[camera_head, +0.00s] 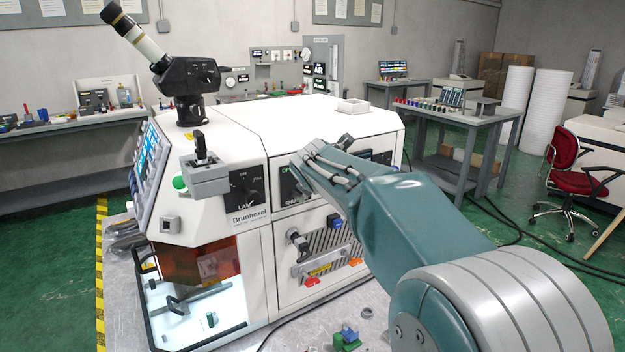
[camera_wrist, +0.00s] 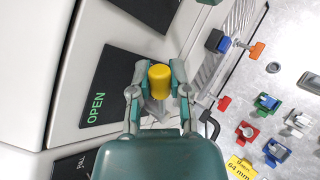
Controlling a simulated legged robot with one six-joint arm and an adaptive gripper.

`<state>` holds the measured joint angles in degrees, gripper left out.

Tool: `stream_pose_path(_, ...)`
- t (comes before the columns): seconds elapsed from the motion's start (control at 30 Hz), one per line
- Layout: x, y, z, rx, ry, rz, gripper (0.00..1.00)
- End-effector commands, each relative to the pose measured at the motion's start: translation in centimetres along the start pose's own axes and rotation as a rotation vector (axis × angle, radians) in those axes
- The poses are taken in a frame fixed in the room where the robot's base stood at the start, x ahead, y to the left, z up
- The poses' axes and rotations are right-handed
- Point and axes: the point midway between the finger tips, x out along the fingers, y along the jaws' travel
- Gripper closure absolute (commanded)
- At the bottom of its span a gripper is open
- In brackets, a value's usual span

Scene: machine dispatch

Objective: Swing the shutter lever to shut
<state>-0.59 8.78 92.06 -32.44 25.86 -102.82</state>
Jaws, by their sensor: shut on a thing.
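The shutter lever shows in the wrist view as a yellow knob (camera_wrist: 160,77) on a grey arm (camera_wrist: 154,106). My gripper (camera_wrist: 160,88) has its two fingers on either side of the knob, shut on it. The dark shutter panel (camera_wrist: 108,90) beside it reads OPEN in green, to the left of the knob. In the head view my gripper (camera_head: 318,163) reaches over the front of the white machine (camera_head: 250,295), covering the lever and part of the shutter panel (camera_head: 287,186). Part of its lettering shows at the panel's left edge.
A lamp panel (camera_head: 246,190) with its own pointer sits left of the shutter panel. A grey block with a black handle (camera_head: 205,176) juts out nearby. Small coloured parts (camera_wrist: 268,102) lie on the grey surface.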

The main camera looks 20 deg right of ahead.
Motion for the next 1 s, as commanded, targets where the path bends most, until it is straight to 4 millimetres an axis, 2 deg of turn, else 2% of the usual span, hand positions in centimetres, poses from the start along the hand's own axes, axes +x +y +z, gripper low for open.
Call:
stream_pose_path(0.6,1.4,-1.4,-0.2,0.271,0.264,0.003,1.0)
stream_pose_path(1.0,2.0,-1.9,-0.6,0.382,0.376,0.003,1.0)
